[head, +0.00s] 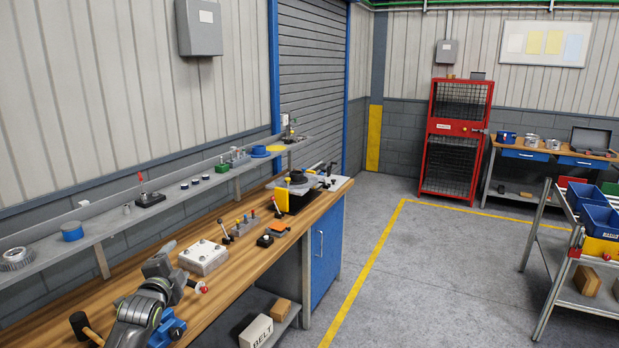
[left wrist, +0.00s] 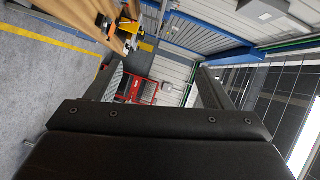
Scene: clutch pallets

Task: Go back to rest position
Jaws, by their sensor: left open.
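My left arm comes in at the bottom left of the head view, over the wooden workbench (head: 232,262). My left gripper (head: 168,264) is at the end of it, pointing away from the head camera, with its fingers seen only in part. In the left wrist view the left gripper (left wrist: 160,72) shows two dark fingers spread apart with nothing between them; a red mesh cabinet (left wrist: 143,91) shows in the distance between them. My right gripper is in neither view.
A white block with studs (head: 203,257), a mallet (head: 84,326) and a blue vise-like part (head: 170,330) are near the left arm. A grey shelf (head: 108,231) runs behind the bench. A cart (head: 541,262) stands at right. The middle floor (head: 440,280) is clear.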

